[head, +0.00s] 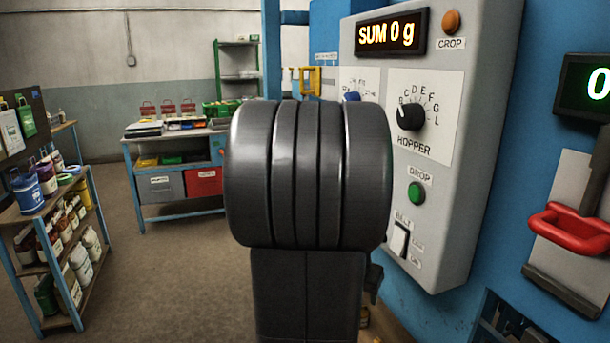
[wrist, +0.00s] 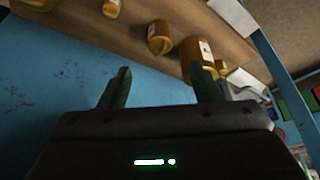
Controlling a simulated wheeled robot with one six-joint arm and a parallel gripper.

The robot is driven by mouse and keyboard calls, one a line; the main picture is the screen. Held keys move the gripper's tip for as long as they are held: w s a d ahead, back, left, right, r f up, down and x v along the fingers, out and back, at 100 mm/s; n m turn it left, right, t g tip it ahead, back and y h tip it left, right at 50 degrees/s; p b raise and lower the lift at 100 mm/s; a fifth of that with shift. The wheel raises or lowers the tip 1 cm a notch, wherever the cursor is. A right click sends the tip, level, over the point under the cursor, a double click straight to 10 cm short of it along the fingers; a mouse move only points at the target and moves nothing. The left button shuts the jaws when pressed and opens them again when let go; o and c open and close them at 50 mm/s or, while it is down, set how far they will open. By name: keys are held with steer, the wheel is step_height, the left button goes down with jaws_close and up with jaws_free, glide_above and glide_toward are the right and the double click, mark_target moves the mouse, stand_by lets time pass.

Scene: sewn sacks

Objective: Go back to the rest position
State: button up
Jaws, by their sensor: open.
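My gripper (wrist: 160,88) shows in the wrist view with its two dark green fingers apart and nothing between them. Beyond the fingertips is a wooden surface (wrist: 130,42) with several amber bottles, one of them (wrist: 196,55) close behind the right finger in the picture. I cannot tell whether that finger touches it. In the head view my own dark arm fills the middle and hides the gripper.
A grey control panel (head: 455,120) with a hopper knob (head: 410,116) and green drop button (head: 415,193) is right of my arm. A red handle (head: 575,228) is at far right. A loaded shelf (head: 70,275) stands left, a workbench (head: 150,215) behind. Floor between is clear.

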steer(key=b+x, duration=0.2)
steer(key=x, duration=1)
steer(key=shift+f, duration=0.2)
steer(key=r, duration=0.5)
steer(key=a+r+p, duration=0.1)
steer(key=r, duration=0.1)
steer(key=shift+s+r, duration=0.2)
steer(key=shift+r, duration=0.2)
steer(key=s+a+b, duration=0.2)
steer(key=s+a, duration=0.1)
steer(key=a, duration=0.6)
steer(key=s+a+b, duration=0.2)
steer(key=s+a, duration=0.2)
steer(key=a, duration=0.5)
steer(key=s+d+r+p, duration=0.2)
steer(key=s+d+p, duration=0.3)
steer(key=s+d, duration=0.2)
steer(key=shift+s+d+r, duration=0.2)
steer(key=shift+s+d, duration=0.2)
steer(key=shift+d, duration=0.8)
